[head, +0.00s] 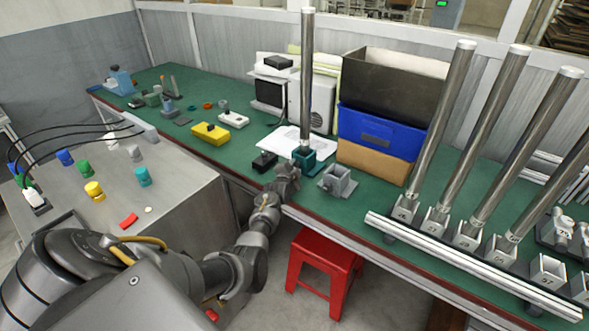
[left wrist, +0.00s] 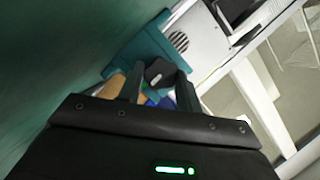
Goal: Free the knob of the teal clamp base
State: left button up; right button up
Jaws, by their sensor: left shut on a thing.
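The teal clamp base (head: 310,163) stands near the front edge of the green bench, with a tall metal pole (head: 307,80) upright in it. My left gripper (head: 290,174) reaches its front side from the lower left. In the left wrist view the teal clamp base (left wrist: 138,50) lies beyond the fingers. There the left gripper (left wrist: 160,84) is shut on a dark, faceted knob (left wrist: 159,71), with a finger on each side. In the head view the knob is hidden behind the gripper. My right gripper is not in view.
A grey clamp base (head: 338,181) stands empty just right of the teal one, and a small black block (head: 264,161) is to its left. A blue bin (head: 378,130) is behind. A rack of slanted poles (head: 470,240) fills the right. A red stool (head: 325,257) stands below.

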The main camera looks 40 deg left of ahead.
pick_arm(q)
jog(key=shift+a+r+n+h+p, duration=0.15)
jog(key=shift+n+h+p, duration=0.5)
jog(key=shift+n, duration=0.45)
jog(key=shift+n+g+h, duration=0.4)
jog(key=shift+n+h, duration=0.25)
jog(key=shift+n, duration=0.45)
jog(key=shift+p, duration=0.3)
jog(key=o, duration=1)
jog(key=shift+s, duration=0.1)
